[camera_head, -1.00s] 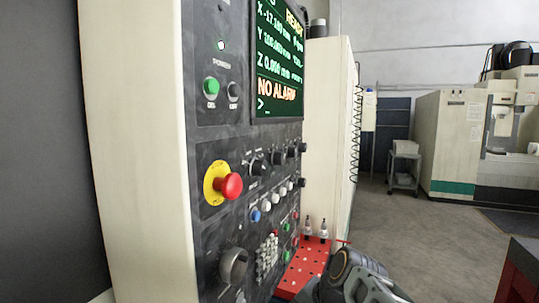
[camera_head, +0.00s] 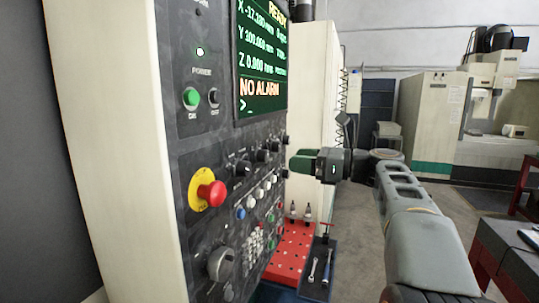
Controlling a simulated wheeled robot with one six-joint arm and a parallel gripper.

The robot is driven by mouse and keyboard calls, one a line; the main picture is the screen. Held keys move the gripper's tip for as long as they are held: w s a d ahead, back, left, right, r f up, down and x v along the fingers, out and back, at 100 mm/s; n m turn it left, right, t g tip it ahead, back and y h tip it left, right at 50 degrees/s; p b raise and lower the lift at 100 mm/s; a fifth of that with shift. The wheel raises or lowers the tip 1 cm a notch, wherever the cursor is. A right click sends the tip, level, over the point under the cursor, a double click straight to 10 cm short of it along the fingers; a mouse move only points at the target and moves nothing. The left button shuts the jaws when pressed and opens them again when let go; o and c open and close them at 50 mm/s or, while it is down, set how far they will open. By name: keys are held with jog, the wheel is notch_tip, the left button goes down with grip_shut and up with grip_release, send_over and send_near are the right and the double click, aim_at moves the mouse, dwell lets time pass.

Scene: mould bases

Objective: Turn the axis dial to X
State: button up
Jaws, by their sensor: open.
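The control panel (camera_head: 215,130) stands at the left, seen at a steep angle. A row of black dials crosses it below the screen: a near one (camera_head: 240,167), a middle one (camera_head: 263,156) and a far one (camera_head: 279,145). Their labels are too small to read, so I cannot tell which is the axis dial or where it points. My gripper (camera_head: 296,162) is open and points left at the panel, to the right of the far dials. It appears apart from them, with nothing between its fingers.
A red emergency button (camera_head: 211,194) sticks out of the panel's near side. A large grey knob (camera_head: 221,263) sits low on it.

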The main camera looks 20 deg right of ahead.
aim_at(267, 157)
jog(key=p+x, duration=0.1)
jog(key=x, duration=0.7)
jog(key=shift+c, duration=0.4)
jog(key=c, duration=0.9)
jog(key=shift+o, duration=0.2)
